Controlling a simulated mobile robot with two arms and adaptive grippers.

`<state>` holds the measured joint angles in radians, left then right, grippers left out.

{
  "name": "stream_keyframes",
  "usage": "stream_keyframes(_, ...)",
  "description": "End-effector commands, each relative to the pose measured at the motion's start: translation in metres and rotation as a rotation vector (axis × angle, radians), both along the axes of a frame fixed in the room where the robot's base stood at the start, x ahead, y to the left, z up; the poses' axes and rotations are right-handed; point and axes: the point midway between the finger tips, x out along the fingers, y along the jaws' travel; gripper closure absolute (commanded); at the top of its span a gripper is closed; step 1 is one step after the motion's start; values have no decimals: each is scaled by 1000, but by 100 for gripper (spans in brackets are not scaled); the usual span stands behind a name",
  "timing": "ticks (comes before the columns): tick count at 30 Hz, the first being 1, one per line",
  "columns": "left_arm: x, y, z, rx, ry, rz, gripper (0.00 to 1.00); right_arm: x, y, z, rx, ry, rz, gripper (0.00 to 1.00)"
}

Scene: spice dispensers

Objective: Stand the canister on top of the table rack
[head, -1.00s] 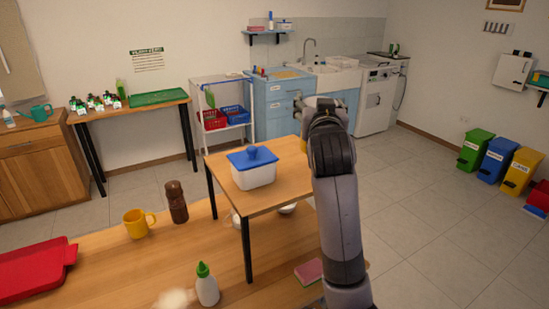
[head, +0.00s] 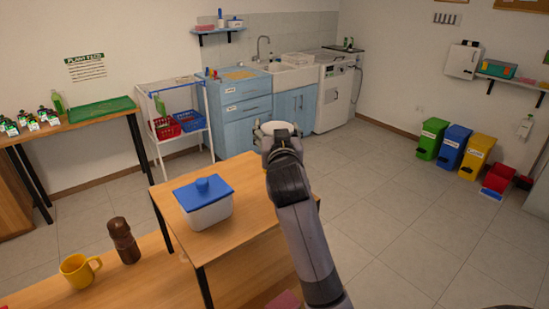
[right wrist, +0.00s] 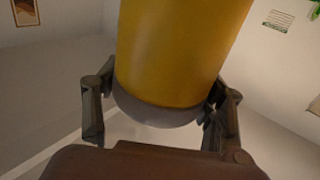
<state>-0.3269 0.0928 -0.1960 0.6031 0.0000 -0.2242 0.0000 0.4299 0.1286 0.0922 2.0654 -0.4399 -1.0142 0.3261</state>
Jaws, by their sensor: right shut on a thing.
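The canister shows in the right wrist view as a yellow cylinder (right wrist: 180,50) with a pale grey rounded end, between my right gripper's fingers (right wrist: 160,118). In the head view, only a white round part of the canister (head: 279,127) shows beyond my right arm; my wrist hides the rest. My right gripper (head: 277,134) is shut on it, appearing just past the rack's far right edge. Height above the rack is hard to tell. The table rack (head: 233,243) is a small wooden platform with black legs standing on the table. My left gripper is not in view.
A white box with a blue lid (head: 208,212) stands on the left part of the rack. A brown shaker (head: 123,242) and a yellow mug (head: 78,271) stand on the table (head: 155,285) left of the rack. The rack's top behind and right of the box looks bare.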

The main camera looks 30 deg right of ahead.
Motion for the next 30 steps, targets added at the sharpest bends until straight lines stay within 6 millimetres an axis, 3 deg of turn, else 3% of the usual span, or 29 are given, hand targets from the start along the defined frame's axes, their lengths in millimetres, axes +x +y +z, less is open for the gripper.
stream_keyframes(3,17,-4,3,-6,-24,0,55,0,0,-24,-2,3,0,84)
stream_keyframes(9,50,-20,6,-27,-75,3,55,0,0,-41,0,-2,0,84)
stream_keyframes(18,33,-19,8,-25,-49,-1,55,0,0,-80,0,0,0,84)
stream_keyframes(29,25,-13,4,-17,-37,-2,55,0,0,-84,0,-4,0,84)
stream_keyframes(30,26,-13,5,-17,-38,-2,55,0,0,-84,0,-1,0,34)
